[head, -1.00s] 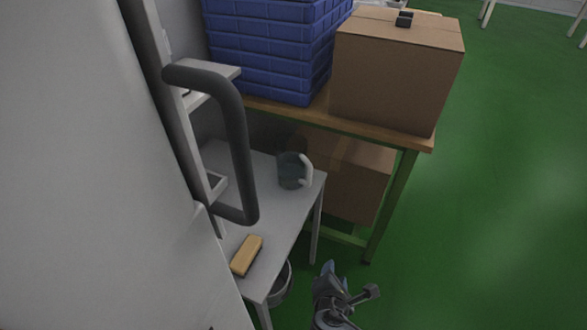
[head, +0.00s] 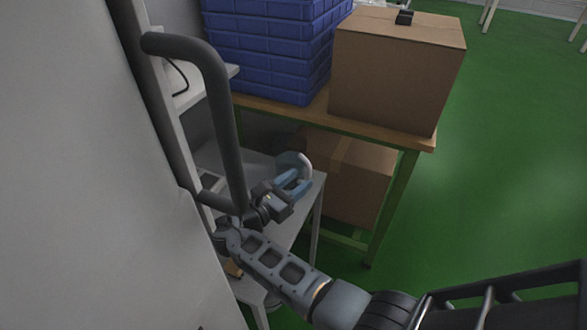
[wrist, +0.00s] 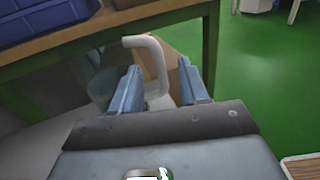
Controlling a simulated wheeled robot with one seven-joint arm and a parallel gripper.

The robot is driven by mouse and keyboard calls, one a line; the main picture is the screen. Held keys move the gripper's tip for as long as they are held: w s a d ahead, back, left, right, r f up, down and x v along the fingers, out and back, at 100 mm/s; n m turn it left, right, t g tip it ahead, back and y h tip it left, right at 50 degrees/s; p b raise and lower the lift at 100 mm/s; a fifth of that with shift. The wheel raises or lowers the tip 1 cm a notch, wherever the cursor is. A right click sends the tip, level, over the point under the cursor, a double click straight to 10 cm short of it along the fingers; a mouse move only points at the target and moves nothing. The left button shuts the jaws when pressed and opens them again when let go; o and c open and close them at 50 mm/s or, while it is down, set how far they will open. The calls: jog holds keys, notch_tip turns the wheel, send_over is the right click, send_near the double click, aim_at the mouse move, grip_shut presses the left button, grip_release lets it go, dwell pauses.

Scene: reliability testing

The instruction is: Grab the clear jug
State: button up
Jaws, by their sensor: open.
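The clear jug (head: 287,161) stands on the grey table (head: 309,196) near its far right corner, partly hidden behind my gripper. Its pale handle faces right. In the wrist view the jug body (wrist: 103,84) is left of my left finger, and the white handle (wrist: 151,58) rises between the two fingers. My gripper (head: 294,184) is open, with blue fingertips pointing at the jug. In the wrist view my gripper (wrist: 158,88) has its fingers on either side of the handle. I cannot tell whether they touch it.
A grey door with a dark handle (head: 226,120) is close on the left of my arm. A wooden table (head: 375,133) carries blue crates (head: 265,50) and a cardboard box (head: 396,75). Another box (head: 362,178) sits below. Green floor is free on the right.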

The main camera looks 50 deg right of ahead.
aim_at(307, 174)
jog(key=shift+w+d+f, duration=0.1)
jog(key=shift+d+f, duration=0.05)
jog(key=shift+d, duration=1.65)
jog(key=shift+w+d+f, duration=0.1)
jog(key=shift+d+f, duration=0.05)
jog(key=shift+d, duration=1.6)
grip_shut()
jog(key=shift+r, duration=0.1)
